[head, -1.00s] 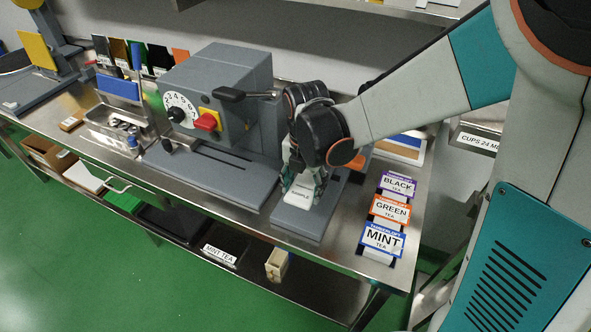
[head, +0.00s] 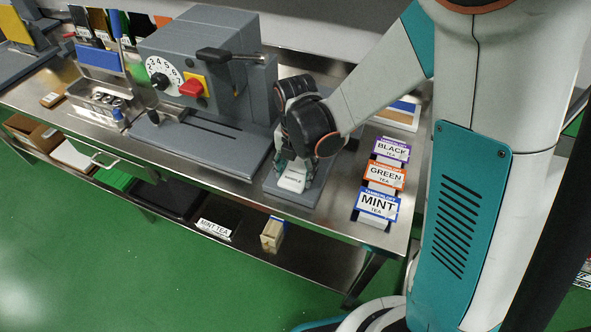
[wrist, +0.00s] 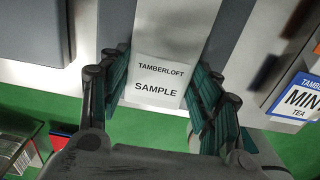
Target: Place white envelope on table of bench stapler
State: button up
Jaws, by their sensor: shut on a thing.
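A white envelope (head: 293,181) is held at my gripper (head: 295,172), over a low grey plate (head: 275,184) on the steel bench. The plate looks like the bench stapler's table; my arm and gripper hide what is behind it. In the wrist view the envelope (wrist: 158,82) reads "TAMBERLOFT SAMPLE" and sits between the two teal fingers of my gripper (wrist: 160,95). The fingers are shut on its sides. I cannot tell whether the envelope touches the plate.
A grey machine (head: 205,55) with a dial and red knob stands to the left. Black (head: 391,150), green (head: 385,175) and mint (head: 377,206) tea boxes stand in a row to the right. A metal tray (head: 98,100) is further left.

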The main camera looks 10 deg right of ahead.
aim_at(296, 175)
jog(key=o, duration=0.9)
jog(key=shift+r+p, duration=1.4)
jog(key=shift+r, duration=2.45)
